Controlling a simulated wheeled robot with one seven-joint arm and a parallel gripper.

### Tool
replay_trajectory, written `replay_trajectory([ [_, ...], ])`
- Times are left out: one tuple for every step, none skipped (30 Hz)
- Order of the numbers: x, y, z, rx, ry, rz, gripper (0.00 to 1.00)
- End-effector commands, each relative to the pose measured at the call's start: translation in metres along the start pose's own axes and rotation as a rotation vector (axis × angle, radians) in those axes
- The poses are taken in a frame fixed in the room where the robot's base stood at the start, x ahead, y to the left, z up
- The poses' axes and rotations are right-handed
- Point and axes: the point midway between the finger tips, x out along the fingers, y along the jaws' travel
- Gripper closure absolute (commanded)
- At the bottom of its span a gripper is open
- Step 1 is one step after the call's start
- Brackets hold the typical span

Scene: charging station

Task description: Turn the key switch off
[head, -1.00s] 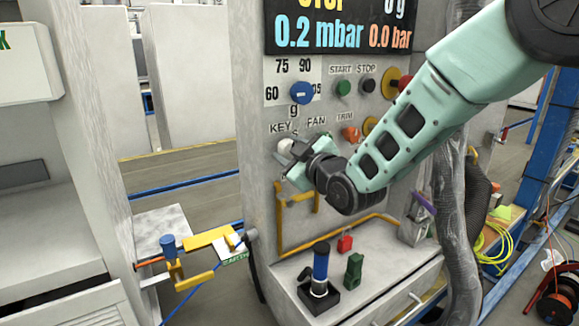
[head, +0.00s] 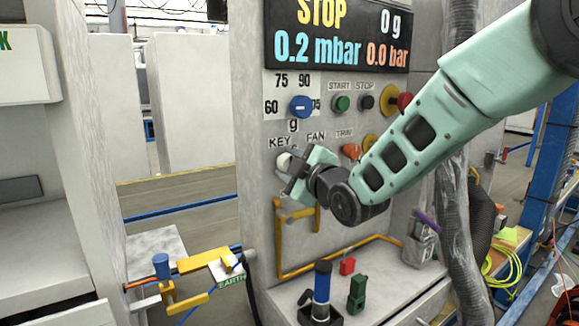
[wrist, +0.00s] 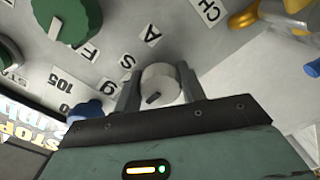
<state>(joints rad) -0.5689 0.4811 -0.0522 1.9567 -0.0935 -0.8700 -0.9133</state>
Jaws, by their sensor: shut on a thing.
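The key switch (head: 283,160) is a pale round knob under the KEY label on the grey panel. It also shows in the wrist view (wrist: 160,82) as a whitish knob with a dark slot in its face. My gripper (head: 287,167) is at the panel with its fingers around the knob. In the wrist view the two grey fingers (wrist: 160,92) stand on either side of it, shut on it. In the head view my gripper partly hides the knob.
A blue dial (head: 301,106), a green START button (head: 341,103) and a dark STOP button (head: 367,102) sit above. An orange knob (head: 351,150) is to the right. A yellow pipe (head: 281,245) and a shelf with small objects lie below.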

Motion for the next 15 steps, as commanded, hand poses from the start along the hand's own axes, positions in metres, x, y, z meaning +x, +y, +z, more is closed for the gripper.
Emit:
replay_trajectory([
  [0.0001,0.0001,-0.0007,-0.001,0.001,0.0,0.83],
  [0.0001,0.0001,-0.0007,-0.001,0.002,0.0,0.83],
  [0.0001,0.0001,-0.0007,-0.001,0.002,0.0,0.83],
  [0.0001,0.0,-0.0007,-0.001,0.002,0.0,0.57],
  [0.0001,0.0,-0.0007,-0.001,0.002,0.0,0.49],
  [0.0001,0.0,-0.0006,-0.001,0.001,0.0,0.39],
  [0.0001,0.0,-0.0006,0.0,0.001,0.0,0.39],
  [0.0001,0.0,-0.0006,0.0,0.001,0.0,0.39],
  [0.0,0.0,-0.0005,0.0,0.001,0.0,0.39],
  [0.0,0.0,-0.0004,0.0,0.001,0.0,0.39],
  [0.0,0.0,-0.0004,0.0,0.001,0.0,0.39],
  [0.0,0.0,-0.0003,0.0,0.001,0.0,0.39],
  [0.0,-0.0001,-0.0003,0.0,0.001,0.0,0.39],
  [-0.0001,-0.0001,-0.0002,0.001,0.001,0.0,0.39],
  [-0.0009,-0.0001,-0.0001,0.001,0.001,0.0,0.39],
])
